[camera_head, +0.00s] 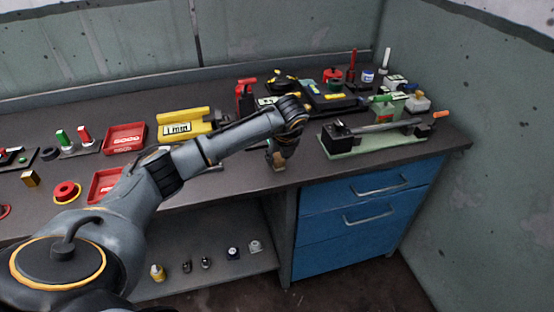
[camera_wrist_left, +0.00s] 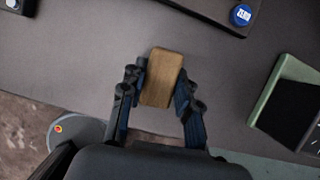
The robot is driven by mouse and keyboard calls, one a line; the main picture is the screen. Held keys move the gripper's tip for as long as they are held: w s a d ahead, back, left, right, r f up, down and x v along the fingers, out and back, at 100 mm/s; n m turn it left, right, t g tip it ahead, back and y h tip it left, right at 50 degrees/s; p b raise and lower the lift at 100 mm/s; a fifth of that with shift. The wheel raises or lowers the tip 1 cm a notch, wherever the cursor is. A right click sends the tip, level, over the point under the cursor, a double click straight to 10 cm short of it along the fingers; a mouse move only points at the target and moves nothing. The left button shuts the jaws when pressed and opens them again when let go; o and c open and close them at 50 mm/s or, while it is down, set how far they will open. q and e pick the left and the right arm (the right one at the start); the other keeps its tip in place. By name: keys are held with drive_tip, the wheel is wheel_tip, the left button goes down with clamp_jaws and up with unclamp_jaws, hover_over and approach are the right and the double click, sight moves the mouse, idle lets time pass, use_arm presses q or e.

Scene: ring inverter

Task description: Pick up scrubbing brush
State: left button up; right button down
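The scrubbing brush shows as a small brown wooden block (camera_wrist_left: 162,78) in the left wrist view, near the front edge of the dark worktop. In the head view it shows small (camera_head: 278,160) under my left gripper (camera_head: 278,155). In the left wrist view my left gripper (camera_wrist_left: 162,88) has one finger on each long side of the block. Both fingertips appear to touch it. Its underside is hidden, so I cannot tell whether it rests on the worktop. My right gripper is not in view.
Right of the brush a green-based fixture (camera_head: 372,145) stands on the worktop. Behind my arm are a yellow holder (camera_head: 184,130) and red trays (camera_head: 125,138). Blue drawers (camera_head: 345,235) sit below the right part. A lower shelf (camera_head: 210,272) holds several small items.

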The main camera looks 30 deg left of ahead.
sight(278, 155)
use_arm(q)
clamp_jaws()
drive_tip(key=shift+r, duration=0.15)
drive_tip(key=shift+r, duration=0.3)
wheel_tip(278, 155, up, 2)
drive_tip(key=shift+r+b, duration=0.1)
drive_tip(key=shift+b, duration=0.7)
drive_tip(key=s+d+r, duration=1)
drive_tip(key=shift+p, duration=0.4)
